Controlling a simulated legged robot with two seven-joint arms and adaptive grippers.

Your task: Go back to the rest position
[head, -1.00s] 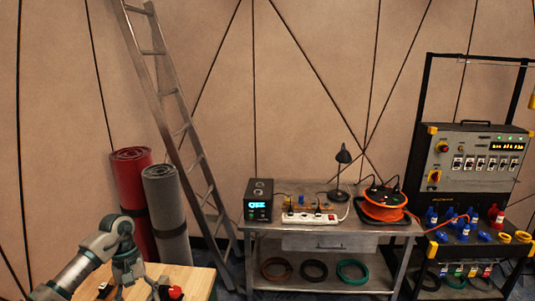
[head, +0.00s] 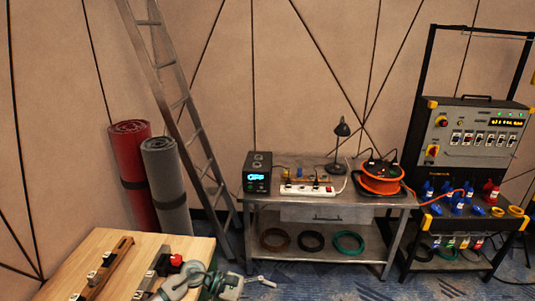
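Part of my arm shows at the bottom edge, low at the right side of the wooden table (head: 85,262). At its end is a grey piece that seems to be my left gripper (head: 240,285). My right gripper is not in view.
The wooden table carries a brown rail (head: 108,262) with small blocks and a red-knobbed part (head: 176,260). A metal bench (head: 330,212) holds electrical gear. A ladder (head: 185,110), rolled mats (head: 167,185) and a control panel rack (head: 478,135) stand by the wall. Blue carpet (head: 350,285) is clear in front.

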